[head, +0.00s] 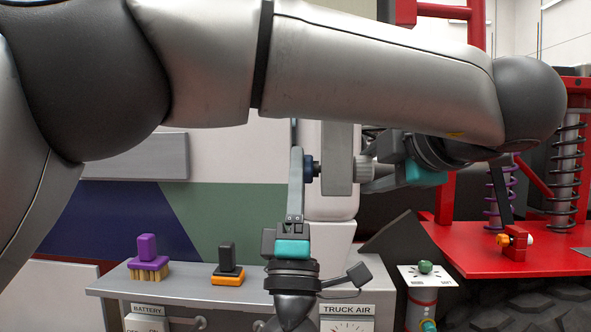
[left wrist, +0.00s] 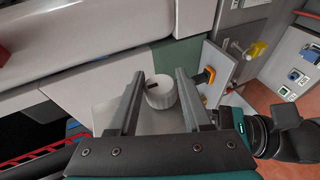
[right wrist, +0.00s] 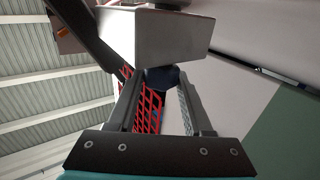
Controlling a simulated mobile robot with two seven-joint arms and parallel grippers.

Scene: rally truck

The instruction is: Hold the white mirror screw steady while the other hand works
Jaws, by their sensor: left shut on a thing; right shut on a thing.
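The white mirror screw (head: 363,169) is a ribbed knob on the right side of a grey upright bracket (head: 338,155). My left gripper (head: 378,182) reaches it from the right and is shut on it. In the left wrist view, the white screw (left wrist: 161,93) sits between the fingertips, its dark slot showing. A dark blue knob (head: 309,168) is on the bracket's left side. My right gripper (head: 297,160) points up from below and is shut on this knob. In the right wrist view, the blue knob (right wrist: 163,77) shows between the fingers, partly hidden.
My left arm spans the top of the head view. A grey shelf (head: 190,293) below holds a purple-handled brush (head: 148,258) and a black-and-orange block (head: 228,265). A red truck bed (head: 460,257) with coil springs is at right. A green knob (head: 425,267) stands before it.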

